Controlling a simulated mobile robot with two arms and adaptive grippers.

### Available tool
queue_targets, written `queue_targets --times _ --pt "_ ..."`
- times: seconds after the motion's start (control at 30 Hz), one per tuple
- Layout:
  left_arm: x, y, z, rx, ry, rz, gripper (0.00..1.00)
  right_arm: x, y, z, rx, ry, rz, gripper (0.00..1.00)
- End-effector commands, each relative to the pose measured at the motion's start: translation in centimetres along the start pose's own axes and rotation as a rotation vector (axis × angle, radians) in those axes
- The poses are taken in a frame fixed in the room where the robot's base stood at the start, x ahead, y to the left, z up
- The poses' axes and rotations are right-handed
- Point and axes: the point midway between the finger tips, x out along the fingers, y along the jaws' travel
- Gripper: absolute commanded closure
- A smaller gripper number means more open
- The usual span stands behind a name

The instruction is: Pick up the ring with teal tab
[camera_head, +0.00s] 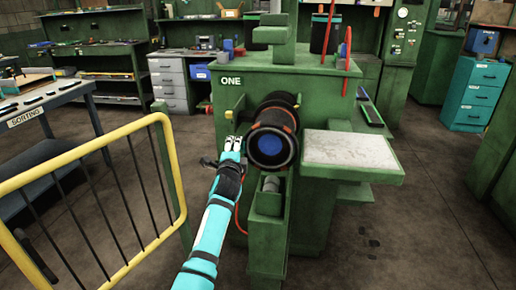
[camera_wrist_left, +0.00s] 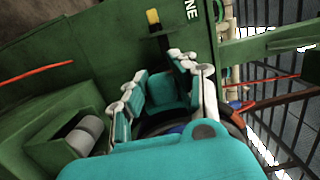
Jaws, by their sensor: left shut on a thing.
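My left gripper (camera_head: 231,145) reaches up from below to the left side of the dark cylinder's front end. In the left wrist view its teal and white fingers (camera_wrist_left: 160,80) close around a teal piece, which looks like the tab of the ring (camera_wrist_left: 168,94). The ring's own outline is hard to separate from the gripper and the dark curved rim behind it. The black cylinder (camera_head: 277,121) has orange bands and a blue disc (camera_head: 271,146) at its front end. My right gripper is out of view.
The green machine (camera_head: 237,106) marked ONE carries the cylinder. A grey-topped shelf (camera_head: 348,149) juts out at its right. A yellow railing (camera_head: 169,160) stands close at the left. A sorting table (camera_head: 55,99) is further left. Open floor lies at the right.

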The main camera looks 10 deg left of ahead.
Motion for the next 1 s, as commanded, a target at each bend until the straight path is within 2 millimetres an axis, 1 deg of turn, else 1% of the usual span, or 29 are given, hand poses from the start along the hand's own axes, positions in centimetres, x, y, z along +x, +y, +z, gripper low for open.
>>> queue_targets --times 0.27,0.47,0.67,0.77,0.9,1.0 --pt "-0.1 -0.6 0.0 0.001 0.000 -0.001 1.00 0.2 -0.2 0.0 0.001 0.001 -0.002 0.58" --pt "-2.4 -0.7 0.1 0.002 0.000 -0.001 1.00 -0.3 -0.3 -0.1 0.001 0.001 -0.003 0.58" --pt "-5.9 -0.6 0.0 0.001 0.001 -0.001 1.00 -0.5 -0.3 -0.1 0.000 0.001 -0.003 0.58" --pt "-8.1 -0.6 0.0 0.001 0.001 -0.001 1.00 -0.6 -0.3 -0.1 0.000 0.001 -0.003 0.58" --pt "-12.0 -0.5 0.0 0.000 0.002 0.000 1.00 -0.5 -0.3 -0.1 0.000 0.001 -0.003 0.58" --pt "-14.3 -0.5 0.0 0.000 0.001 -0.001 1.00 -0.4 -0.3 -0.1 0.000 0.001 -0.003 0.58"
